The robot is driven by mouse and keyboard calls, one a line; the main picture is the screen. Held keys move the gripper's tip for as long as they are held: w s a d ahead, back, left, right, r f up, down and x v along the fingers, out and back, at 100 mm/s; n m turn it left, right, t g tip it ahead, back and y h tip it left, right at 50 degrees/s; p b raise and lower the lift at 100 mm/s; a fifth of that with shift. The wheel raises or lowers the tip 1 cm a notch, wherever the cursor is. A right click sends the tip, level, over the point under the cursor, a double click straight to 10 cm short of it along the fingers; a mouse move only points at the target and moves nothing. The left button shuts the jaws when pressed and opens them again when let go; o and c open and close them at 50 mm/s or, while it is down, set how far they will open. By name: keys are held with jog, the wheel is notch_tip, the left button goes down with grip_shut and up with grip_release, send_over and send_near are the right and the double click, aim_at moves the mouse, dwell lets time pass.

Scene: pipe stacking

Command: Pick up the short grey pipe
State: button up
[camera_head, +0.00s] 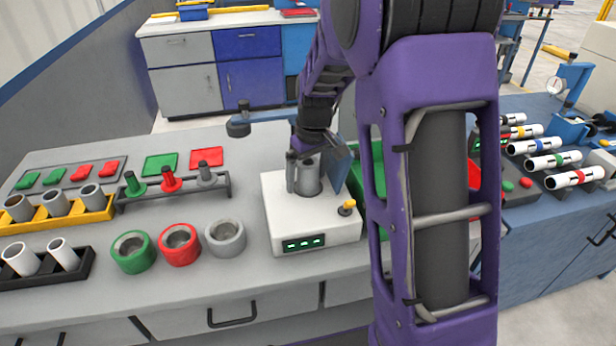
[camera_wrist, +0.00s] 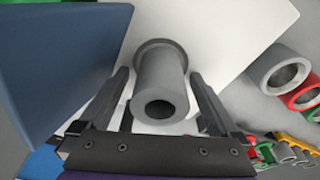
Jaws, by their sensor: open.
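A grey pipe (camera_head: 309,179) stands upright on the white box (camera_head: 315,233) near the middle of the bench. In the wrist view the pipe (camera_wrist: 161,88) shows its open round end and a wider grey collar at its base. My gripper (camera_head: 311,163) is over the white box with its fingers pointing down. In the wrist view my gripper (camera_wrist: 160,80) is open, with one finger on each side of the pipe. Gaps show between the fingers and the pipe, so it is not clamped. My wrist partly hides the pipe in the head view.
A blue panel (camera_wrist: 62,55) stands close beside the gripper. Green, red and grey rings (camera_head: 225,237) lie left of the box. A peg rack (camera_head: 172,188), a yellow rack (camera_head: 62,220) of grey pipes and a black rack (camera_head: 45,268) of white pipes are further left.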

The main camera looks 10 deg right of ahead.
grip_shut()
notch_tip(320, 180, up, 10)
jog(key=p, duration=0.2)
dwell(0.8)
